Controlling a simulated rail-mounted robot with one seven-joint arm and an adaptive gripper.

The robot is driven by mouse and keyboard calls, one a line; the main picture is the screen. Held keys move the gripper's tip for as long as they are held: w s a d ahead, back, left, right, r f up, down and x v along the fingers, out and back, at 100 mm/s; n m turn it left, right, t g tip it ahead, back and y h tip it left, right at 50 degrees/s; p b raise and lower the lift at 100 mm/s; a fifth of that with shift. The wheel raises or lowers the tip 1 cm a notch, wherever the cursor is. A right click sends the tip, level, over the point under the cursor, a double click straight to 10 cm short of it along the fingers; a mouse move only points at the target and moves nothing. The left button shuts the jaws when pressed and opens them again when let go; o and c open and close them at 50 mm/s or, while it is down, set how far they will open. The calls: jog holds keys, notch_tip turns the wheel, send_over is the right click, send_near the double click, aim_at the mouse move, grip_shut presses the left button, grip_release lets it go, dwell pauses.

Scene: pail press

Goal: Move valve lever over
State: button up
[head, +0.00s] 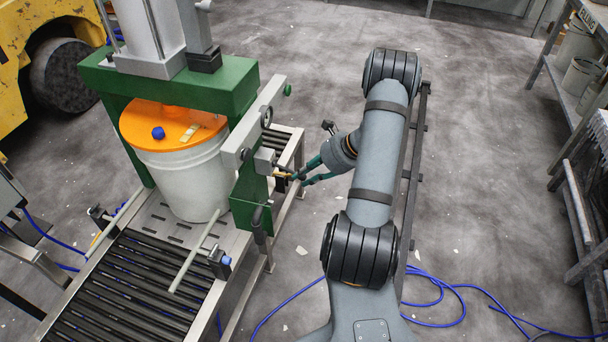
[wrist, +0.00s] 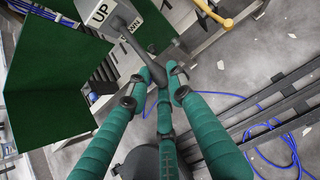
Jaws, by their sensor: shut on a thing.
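The valve lever (wrist: 146,55) is a dark rod in the wrist view. It runs down from a grey valve block (wrist: 110,13) with an "UP" label and a partly covered second label. My gripper (wrist: 155,85) has teal fingers closed around the lever's lower end, partly hiding it. In the head view my gripper (head: 298,176) reaches left to the small valve block (head: 264,160) on the right side of the green press frame (head: 249,195). The lever is too small to make out clearly there.
A white pail (head: 183,180) with an orange lid (head: 165,126) stands under the press on the conveyor (head: 130,282). A yellow handle (wrist: 242,23) is at the upper right in the wrist view. Blue hoses (head: 440,310) lie on the floor. Shelving stands far right.

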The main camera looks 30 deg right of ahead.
jog(key=shift+d+r+p, duration=0.2)
jog(key=shift+d+r, duration=0.05)
jog(key=shift+r, duration=0.2)
jog(key=shift+d+r+p, duration=0.15)
jog(key=shift+d+r, duration=0.05)
jog(key=shift+r, duration=0.25)
jog(key=shift+c, duration=0.2)
jog(key=shift+r+p, duration=1.1)
jog(key=shift+r, duration=0.3)
jog(key=shift+c, duration=0.2)
jog(key=shift+r, duration=0.1)
jog(key=shift+a, duration=0.15)
jog(key=shift+w+a+r+p, duration=0.2)
jog(key=shift+r+p, duration=0.35)
jog(key=shift+r, duration=0.1)
jog(key=shift+w+a+r+p, duration=0.2)
jog(key=shift+r+p, duration=0.35)
jog(key=shift+r, duration=0.05)
